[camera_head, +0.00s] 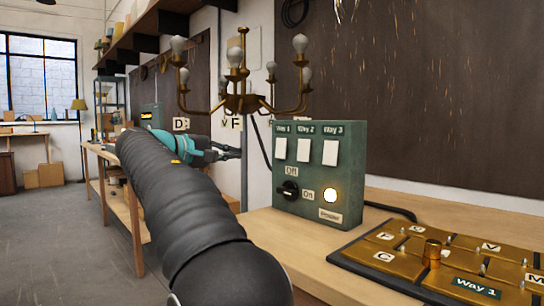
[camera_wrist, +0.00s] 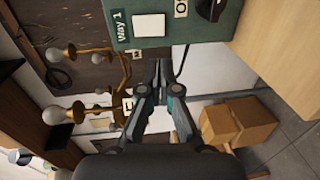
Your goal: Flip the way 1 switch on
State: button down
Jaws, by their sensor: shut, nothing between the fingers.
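The green control box (camera_head: 345,178) stands on the wooden bench with three white switches in a row. The way 1 switch (camera_head: 281,148) is the leftmost, under its "Way 1" label; in the wrist view the switch (camera_wrist: 149,25) shows near the top edge beside the same label. The three switches look alike; I cannot tell from them which way each is set. My gripper (camera_wrist: 160,68) is shut and empty, its fingertips close together. In the head view my gripper (camera_head: 232,153) is left of the box, at about the switch's height, apart from it.
A black rotary knob (camera_head: 290,190) and a lit round power lamp (camera_head: 330,195) sit below the switches. A brass chandelier (camera_head: 240,103) with bulbs hangs behind and above my gripper. A brass-plated board (camera_head: 405,255) lies at the right. Cardboard boxes (camera_wrist: 235,125) stand on the floor.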

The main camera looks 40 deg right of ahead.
aim_at(280, 155)
jog(key=d, duration=0.4)
jog(key=d+f, duration=0.1)
jog(key=d, duration=0.4)
jog(key=w+d+p, duration=0.1)
jog(key=d, duration=0.3)
jog(key=shift+d+f, duration=0.3)
jog(key=shift+d, duration=0.1)
jog(key=shift+f, duration=0.1)
jog(key=shift+d+f+h+b, duration=0.3)
jog(key=shift+f+b, duration=0.05)
jog(key=shift+b, duration=0.55)
jog(key=shift+r, duration=0.3)
jog(key=shift+a+f, duration=0.15)
jog(key=shift+a, duration=0.4)
jog(key=s+a+f+b, duration=0.1)
jog(key=a, duration=1.1)
jog(key=shift+a+f+b, duration=0.25)
jog(key=shift+a+b, duration=0.15)
